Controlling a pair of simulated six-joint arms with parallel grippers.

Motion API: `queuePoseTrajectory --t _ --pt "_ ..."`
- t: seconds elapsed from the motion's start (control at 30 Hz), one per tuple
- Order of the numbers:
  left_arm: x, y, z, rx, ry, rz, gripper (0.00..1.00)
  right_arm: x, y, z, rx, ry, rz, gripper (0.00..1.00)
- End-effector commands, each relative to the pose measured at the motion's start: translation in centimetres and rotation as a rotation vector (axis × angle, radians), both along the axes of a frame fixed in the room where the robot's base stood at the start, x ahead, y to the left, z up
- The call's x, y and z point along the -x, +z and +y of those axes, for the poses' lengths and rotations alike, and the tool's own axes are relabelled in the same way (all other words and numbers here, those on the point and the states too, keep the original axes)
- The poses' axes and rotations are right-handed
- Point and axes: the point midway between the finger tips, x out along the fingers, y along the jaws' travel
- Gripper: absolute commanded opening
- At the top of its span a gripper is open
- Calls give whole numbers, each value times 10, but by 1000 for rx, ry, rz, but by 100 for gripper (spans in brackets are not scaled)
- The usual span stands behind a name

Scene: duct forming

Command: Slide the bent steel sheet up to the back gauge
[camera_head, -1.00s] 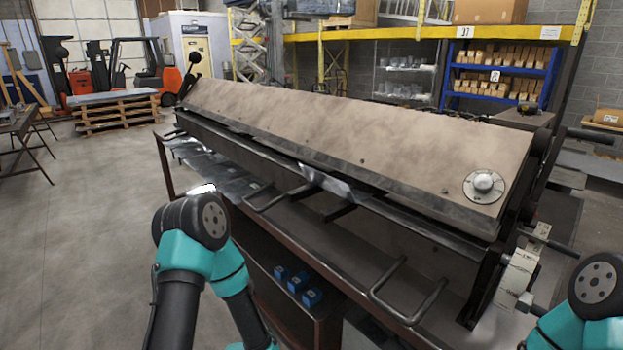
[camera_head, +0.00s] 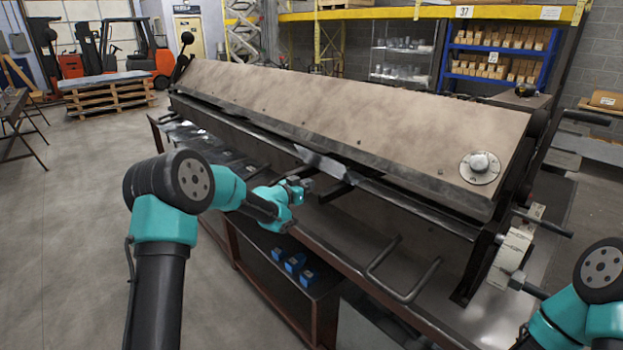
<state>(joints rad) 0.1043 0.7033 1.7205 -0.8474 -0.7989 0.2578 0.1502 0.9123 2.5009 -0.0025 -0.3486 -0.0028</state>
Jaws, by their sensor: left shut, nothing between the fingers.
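The steel sheet (camera_head: 322,163) shows as a small shiny grey piece at the front slot of the folding machine, below the long clamping beam (camera_head: 350,112). Its rear part is hidden under the beam, and I cannot make out its bend clearly. My left gripper (camera_head: 304,185) is shut and empty, just in front of and below the sheet; whether it touches the sheet is not clear. The back gauge cannot be made out behind the beam. My right gripper is out of view; only part of my right arm shows at the lower right.
A bent bar handle (camera_head: 403,283) sticks out at the machine's front right. Blue blocks (camera_head: 294,263) sit on the shelf below. Flat metal pieces (camera_head: 205,140) lie at the left end of the lower table. Open floor lies to the left.

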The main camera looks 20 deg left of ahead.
Motion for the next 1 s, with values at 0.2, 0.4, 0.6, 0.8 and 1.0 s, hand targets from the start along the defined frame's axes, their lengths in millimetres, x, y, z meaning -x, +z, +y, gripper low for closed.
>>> queuePoseTrajectory --t 0.2,0.4,0.6,0.8,1.0 --pt "-7 27 1 -10 -21 -63 0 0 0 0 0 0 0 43" --pt "-7 27 1 -10 -20 -61 0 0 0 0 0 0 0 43" --pt "-12 26 -3 -10 -20 -61 0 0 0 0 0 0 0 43" --pt "-29 26 -14 -10 -20 -61 0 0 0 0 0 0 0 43" --pt "-45 26 -22 -10 -18 -61 0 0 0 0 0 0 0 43"
